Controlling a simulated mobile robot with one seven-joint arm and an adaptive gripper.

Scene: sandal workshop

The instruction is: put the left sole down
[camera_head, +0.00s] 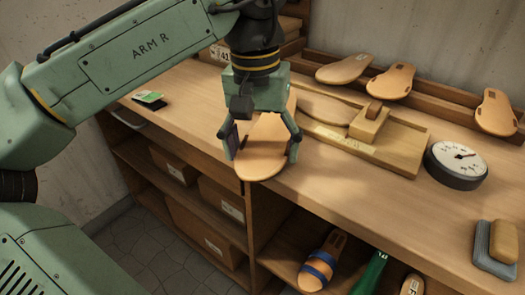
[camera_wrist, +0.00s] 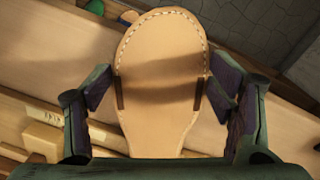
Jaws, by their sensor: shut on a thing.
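A tan leather sole (camera_head: 261,165) with pale stitching round its edge is between the fingers of my gripper (camera_head: 262,148). My gripper is shut on it across its width. In the wrist view the sole (camera_wrist: 163,60) lies lengthwise, its rounded stitched end pointing away, with dark finger pads of my gripper (camera_wrist: 160,92) on both sides. In the head view the sole is over the front edge of the workbench (camera_head: 330,185). I cannot tell whether it touches the top.
A wooden fixture (camera_head: 395,150) with a raised block stands behind my gripper. Three soles (camera_head: 345,68) rest on the back rack. A round dial (camera_head: 457,163) and stacked blocks (camera_head: 497,248) are right. A strapped sandal (camera_head: 322,262) is on the lower shelf. Left bench is mostly clear.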

